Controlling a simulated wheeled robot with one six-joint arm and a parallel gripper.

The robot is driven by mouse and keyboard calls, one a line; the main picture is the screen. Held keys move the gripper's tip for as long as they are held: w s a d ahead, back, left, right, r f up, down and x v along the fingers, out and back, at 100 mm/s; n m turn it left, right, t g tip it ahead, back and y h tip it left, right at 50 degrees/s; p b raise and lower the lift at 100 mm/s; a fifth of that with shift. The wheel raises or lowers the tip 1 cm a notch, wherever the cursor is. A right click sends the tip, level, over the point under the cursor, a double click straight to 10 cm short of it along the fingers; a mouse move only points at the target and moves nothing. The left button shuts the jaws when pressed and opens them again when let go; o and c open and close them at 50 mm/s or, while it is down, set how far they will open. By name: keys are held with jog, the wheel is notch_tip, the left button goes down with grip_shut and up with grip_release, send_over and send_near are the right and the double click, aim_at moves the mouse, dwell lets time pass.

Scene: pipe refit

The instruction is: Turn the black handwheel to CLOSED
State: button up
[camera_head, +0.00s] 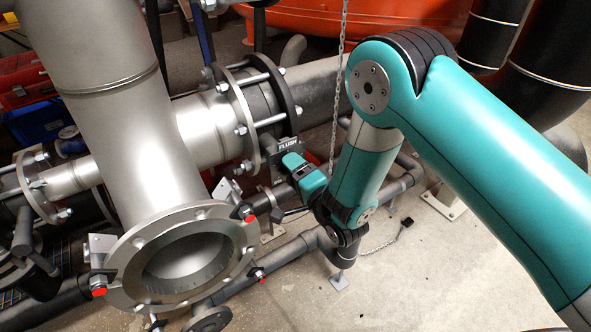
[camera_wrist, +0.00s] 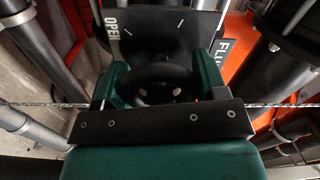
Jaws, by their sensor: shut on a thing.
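The black handwheel (camera_wrist: 160,88) shows in the wrist view as a dark round shape with light gaps, between my two green fingers. My gripper (camera_wrist: 165,76) is shut on it, one finger at each side. Behind it stands a dark plate (camera_wrist: 165,22) with the word OPEN at its left and short white tick marks. No CLOSED label is readable, and I cannot tell which mark the wheel points to. In the head view my gripper (camera_head: 290,163) reaches left below a FLUSH sign (camera_head: 288,144); the handwheel is hidden there.
A large open flanged pipe (camera_head: 190,262) with red-tipped bolts stands left of my gripper. A hanging chain (camera_head: 338,90) passes close to my arm and crosses the wrist view. A bolted flange pair (camera_head: 262,108) lies above.

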jog(key=shift+m, duration=0.3)
jog(key=o, duration=0.9)
